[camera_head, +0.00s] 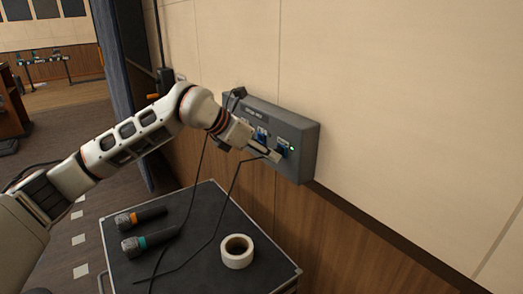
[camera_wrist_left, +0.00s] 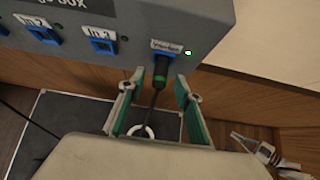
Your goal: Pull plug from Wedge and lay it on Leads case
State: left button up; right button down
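The grey wall box (camera_head: 310,140) carries a row of blue sockets. A black plug with a green band (camera_wrist_left: 160,82) sits in the rightmost socket (camera_wrist_left: 164,58), beside a lit green light; its label is too blurred to read surely. Its thin cable hangs down between my fingers. My left gripper (camera_wrist_left: 160,88) is open, one finger on each side of the plug, with visible gaps. In the head view my left gripper (camera_head: 268,153) is at the box front. The black case (camera_head: 215,268) stands below the box. A pale, jointed part at the wrist view's lower right looks like my right gripper (camera_wrist_left: 258,145); its finger state is unclear.
On the case lie a microphone with an orange band (camera_head: 140,216), one with a teal band (camera_head: 147,241), and a white tape roll (camera_head: 237,251). Dark cables cross its top. The case's middle front is mostly free. The wall (camera_head: 420,120) is close behind the box.

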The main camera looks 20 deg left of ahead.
pick_arm(q)
grip_shut()
dwell(0.4)
jog(key=shift+s+a, duration=0.75)
jog(key=shift+s, duration=0.2)
jog(key=shift+s+a, duration=0.75)
jog(key=shift+s, duration=0.15)
